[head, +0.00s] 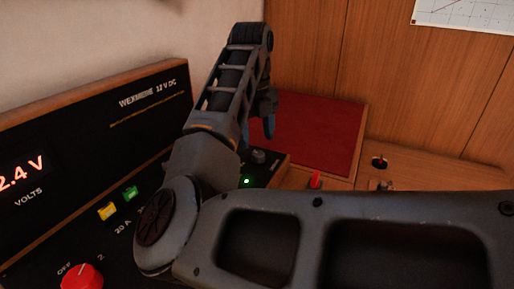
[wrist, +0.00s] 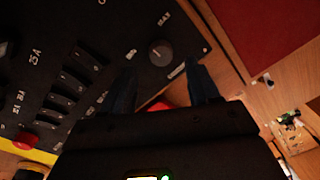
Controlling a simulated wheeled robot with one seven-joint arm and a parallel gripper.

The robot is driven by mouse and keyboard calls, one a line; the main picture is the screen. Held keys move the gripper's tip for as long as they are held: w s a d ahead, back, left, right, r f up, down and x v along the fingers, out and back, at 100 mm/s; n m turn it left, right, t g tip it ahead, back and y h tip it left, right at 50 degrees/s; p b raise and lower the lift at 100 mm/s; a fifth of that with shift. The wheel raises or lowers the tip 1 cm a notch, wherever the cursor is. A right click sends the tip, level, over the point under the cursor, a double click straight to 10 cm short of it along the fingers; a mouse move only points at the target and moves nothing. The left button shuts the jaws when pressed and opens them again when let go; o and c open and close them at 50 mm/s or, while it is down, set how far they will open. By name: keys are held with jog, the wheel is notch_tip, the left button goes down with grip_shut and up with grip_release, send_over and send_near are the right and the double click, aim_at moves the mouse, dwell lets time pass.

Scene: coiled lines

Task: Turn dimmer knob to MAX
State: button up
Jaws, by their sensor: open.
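The dimmer knob (wrist: 160,52) is a small round dark grey knob on the black panel, just beyond my fingertips in the wrist view. In the head view the knob (head: 259,157) stands near the panel's far right end, just below my gripper. My gripper (head: 257,132) is open, fingers pointing down, with nothing between them that I can see. In the wrist view its two dark fingers (wrist: 161,84) are spread on either side of the knob's line, apart from it.
The black panel carries rocker switches (wrist: 72,88), a green light (head: 246,181), yellow (head: 107,211) and green (head: 131,193) buttons and a red knob (head: 82,277). A red toggle (head: 315,180) stands right of it. A red mat (head: 310,130) lies behind, clear. My arm hides the panel's middle.

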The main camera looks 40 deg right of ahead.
aim_at(258, 153)
jog(key=shift+d+f, duration=0.1)
jog(key=shift+f, duration=2.25)
jog(key=c, duration=1)
